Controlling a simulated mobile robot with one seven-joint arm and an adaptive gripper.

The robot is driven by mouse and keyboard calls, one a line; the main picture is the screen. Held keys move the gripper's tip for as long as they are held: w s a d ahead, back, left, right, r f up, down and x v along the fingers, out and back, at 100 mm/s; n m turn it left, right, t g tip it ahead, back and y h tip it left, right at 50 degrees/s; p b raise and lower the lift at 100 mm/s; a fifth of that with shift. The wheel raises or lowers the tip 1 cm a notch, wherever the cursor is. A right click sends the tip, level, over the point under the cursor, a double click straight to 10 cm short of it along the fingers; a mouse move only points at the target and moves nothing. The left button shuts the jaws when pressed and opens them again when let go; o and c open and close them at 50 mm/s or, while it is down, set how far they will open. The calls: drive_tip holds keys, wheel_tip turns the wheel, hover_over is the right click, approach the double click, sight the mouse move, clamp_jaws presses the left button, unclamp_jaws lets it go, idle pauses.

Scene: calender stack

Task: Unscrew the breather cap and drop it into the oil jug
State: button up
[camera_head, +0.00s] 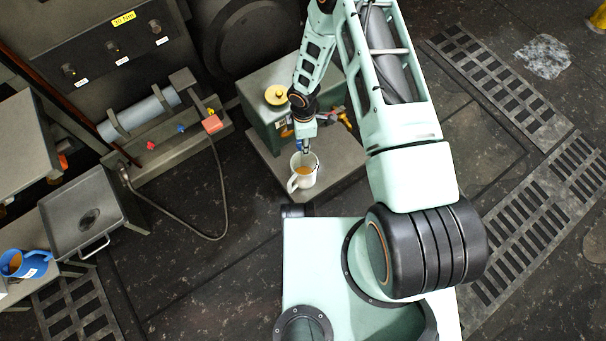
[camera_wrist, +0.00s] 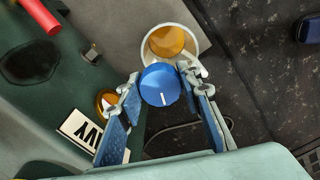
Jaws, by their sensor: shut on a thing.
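The breather cap is the blue round knob with a white line (camera_wrist: 160,88) in the wrist view. My gripper (camera_wrist: 161,79) is shut on it, with a finger on either side. The oil jug (camera_head: 302,181) is white, has a handle and holds amber oil. It stands just below my gripper (camera_head: 305,150) in the head view. In the wrist view the jug (camera_wrist: 146,45) lies beyond the cap, and the cap overlaps its near rim. The gap between cap and jug cannot be judged. The cap cannot be made out clearly in the head view.
A dark green gearbox-like housing (camera_wrist: 40,105) with a label, an amber round fitting (camera_wrist: 105,100) and a red rod (camera_wrist: 42,14) lies beside my gripper.

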wheel_tip(320, 180, down, 6)
drive_tip(key=b, duration=0.3)
drive_tip(key=shift+r, duration=0.15)
drive_tip(key=o, duration=1.2)
drive_tip(key=shift+c, duration=0.2)
wheel_tip(320, 180, up, 12)
drive_tip(key=shift+r, duration=0.1)
